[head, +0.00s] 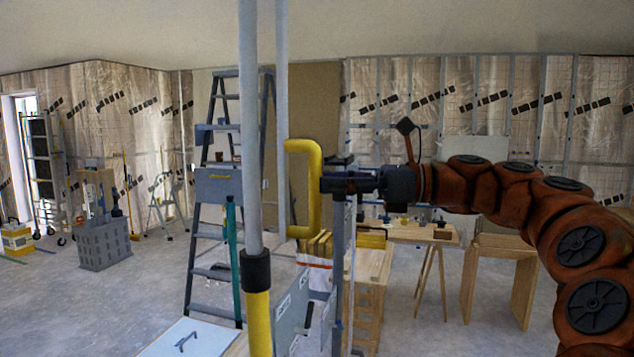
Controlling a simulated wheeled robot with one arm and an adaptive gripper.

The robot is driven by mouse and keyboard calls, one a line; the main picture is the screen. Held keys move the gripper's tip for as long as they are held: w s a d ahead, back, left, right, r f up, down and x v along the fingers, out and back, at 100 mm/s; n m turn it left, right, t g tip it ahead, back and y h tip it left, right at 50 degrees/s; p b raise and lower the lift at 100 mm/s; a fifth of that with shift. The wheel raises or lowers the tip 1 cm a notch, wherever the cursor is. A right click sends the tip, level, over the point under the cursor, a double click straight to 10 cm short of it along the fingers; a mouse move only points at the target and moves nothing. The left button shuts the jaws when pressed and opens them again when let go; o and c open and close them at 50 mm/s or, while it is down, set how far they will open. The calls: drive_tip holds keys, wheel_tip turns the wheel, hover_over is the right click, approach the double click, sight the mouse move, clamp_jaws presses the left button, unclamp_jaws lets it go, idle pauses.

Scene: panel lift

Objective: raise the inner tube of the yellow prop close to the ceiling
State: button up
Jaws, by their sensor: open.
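A yellow prop (259,325) stands upright in the foreground, with a black collar (256,270) on its yellow lower tube. Its pale grey inner tube (250,130) runs up from the collar and out of the top of the picture. A second pale grey tube (281,90) rises just right of it. A yellow D-shaped handle (303,146) joins this second tube. My gripper (328,183) is level with the middle of the handle, pointing left at its upright bar. It is open; I cannot tell whether the fingers touch the bar. The tube tops are out of view.
A grey stepladder (215,185) stands behind the prop. Wooden work tables (405,233) stand behind my arm. A grey crate (105,245) and a wheeled rack (42,170) are at the left. Open concrete floor (120,310) lies at left. The ceiling (430,25) is above.

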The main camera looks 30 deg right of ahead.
drive_tip(key=v, duration=0.8)
drive_tip(key=shift+d, duration=0.15)
drive_tip(key=shift+s, duration=0.15)
